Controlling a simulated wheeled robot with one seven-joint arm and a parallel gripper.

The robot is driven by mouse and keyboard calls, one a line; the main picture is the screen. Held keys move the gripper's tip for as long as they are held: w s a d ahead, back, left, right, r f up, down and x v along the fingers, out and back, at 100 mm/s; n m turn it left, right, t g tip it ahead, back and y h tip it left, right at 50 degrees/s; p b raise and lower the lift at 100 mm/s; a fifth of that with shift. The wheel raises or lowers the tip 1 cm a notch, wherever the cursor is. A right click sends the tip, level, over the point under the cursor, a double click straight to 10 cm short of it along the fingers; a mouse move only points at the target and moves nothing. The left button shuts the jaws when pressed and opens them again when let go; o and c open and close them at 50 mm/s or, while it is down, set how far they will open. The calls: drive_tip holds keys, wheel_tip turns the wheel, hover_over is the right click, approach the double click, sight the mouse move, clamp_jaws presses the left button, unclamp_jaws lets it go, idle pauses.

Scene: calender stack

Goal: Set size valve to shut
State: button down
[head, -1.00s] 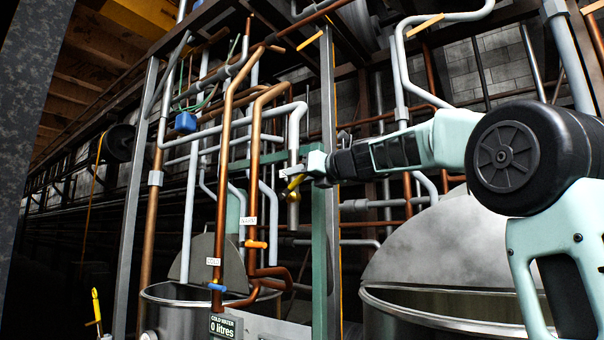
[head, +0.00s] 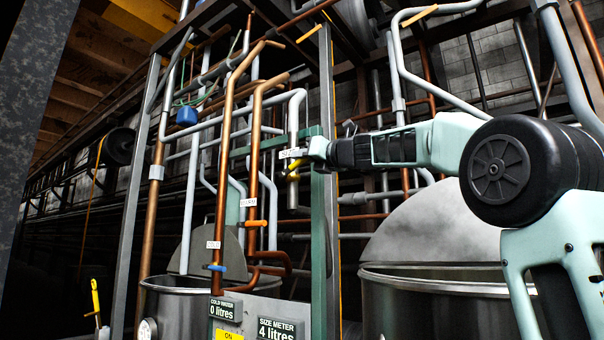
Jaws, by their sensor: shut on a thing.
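The size valve's yellow handle (head: 293,175) shows at the lower end of a grey pipe (head: 293,120), just under a white label that seems to read SIZE. My gripper (head: 301,163) reaches in from the right and is shut on the yellow handle. Its fingers hide part of the handle, so I cannot tell its exact angle. The size meter (head: 281,328) at the bottom reads 4 litres.
The cold valve (head: 216,267) has a blue handle and the warm valve (head: 256,223) an orange one, both left of my gripper. A green post (head: 319,240) stands close below it. Metal vats (head: 440,285) stand on either side.

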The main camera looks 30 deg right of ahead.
drive_tip(key=f+t+b, duration=0.1)
drive_tip(key=b, duration=0.3)
drive_tip(key=f+t+b, duration=0.1)
drive_tip(key=b, duration=0.2)
drive_tip(key=f+t+b, duration=0.1)
drive_tip(key=b, duration=0.3)
drive_tip(key=shift+s+d+m+t+b, duration=0.15)
drive_tip(key=shift+s+m+t+b, duration=0.15)
drive_tip(key=shift+s+m, duration=0.1)
drive_tip(key=shift+t+b, duration=0.3)
drive_tip(key=shift+b, duration=0.55)
drive_tip(key=c, duration=1.4)
unclamp_jaws()
drive_tip(key=b+v, duration=0.9)
drive_tip(key=v, duration=0.8)
drive_tip(key=shift+s+d+f+b, duration=0.1)
drive_tip(key=shift+s+b, duration=0.05)
drive_tip(key=shift+b, duration=0.2)
